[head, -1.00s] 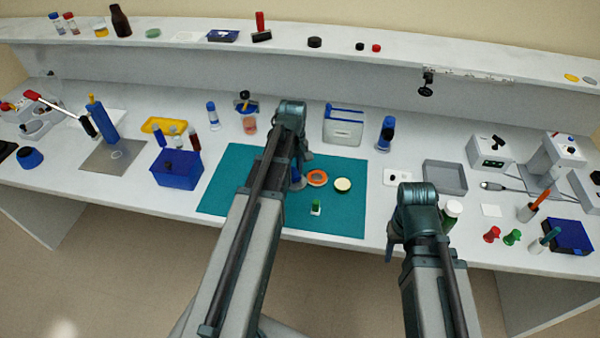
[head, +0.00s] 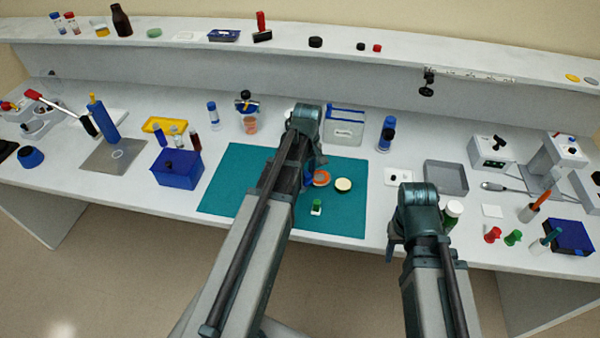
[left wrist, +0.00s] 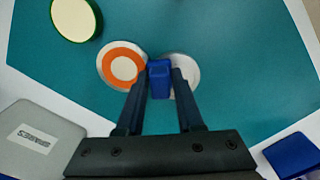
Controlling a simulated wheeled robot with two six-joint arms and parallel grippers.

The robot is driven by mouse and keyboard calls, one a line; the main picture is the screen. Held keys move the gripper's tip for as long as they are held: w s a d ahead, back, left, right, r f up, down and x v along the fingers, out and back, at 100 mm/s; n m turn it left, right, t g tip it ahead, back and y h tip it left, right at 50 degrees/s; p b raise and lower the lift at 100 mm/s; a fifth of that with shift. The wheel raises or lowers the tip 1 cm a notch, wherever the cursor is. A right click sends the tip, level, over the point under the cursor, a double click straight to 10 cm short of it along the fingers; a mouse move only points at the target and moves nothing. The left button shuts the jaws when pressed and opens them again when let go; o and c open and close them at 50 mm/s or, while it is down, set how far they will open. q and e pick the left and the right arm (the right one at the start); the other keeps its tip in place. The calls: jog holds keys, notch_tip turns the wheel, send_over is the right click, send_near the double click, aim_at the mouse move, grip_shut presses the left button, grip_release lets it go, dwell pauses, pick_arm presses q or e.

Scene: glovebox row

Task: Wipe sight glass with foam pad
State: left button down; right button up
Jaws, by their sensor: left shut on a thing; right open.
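My left gripper (left wrist: 159,82) is shut on a small blue block (left wrist: 159,76), which I take to be the foam pad. In the left wrist view the pad sits over the gap between two discs. One is a pale grey-white disc (left wrist: 185,76), partly hidden by the pad and a finger, perhaps the sight glass. The other is a white disc with an orange ring (left wrist: 108,60), also in the head view (head: 321,178). I cannot tell whether the pad touches either. In the head view my left arm hides the pale disc. My right gripper (head: 396,252) is open at the table's front edge.
The discs lie on a teal mat (head: 232,190). A cream disc with a green rim (left wrist: 75,18) and a small green-and-white item (head: 316,207) are close by. A grey labelled box (head: 343,128) stands behind the mat, and a blue box (head: 176,169) stands left. The mat's left side is clear.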

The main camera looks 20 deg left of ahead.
pick_arm(q)
notch_tip(320, 180, up, 6)
jog(key=p, duration=0.6)
dwell(0.4)
notch_tip(320, 180, up, 3)
jog(key=p, duration=0.3)
jog(key=shift+r, duration=0.1)
dwell(0.6)
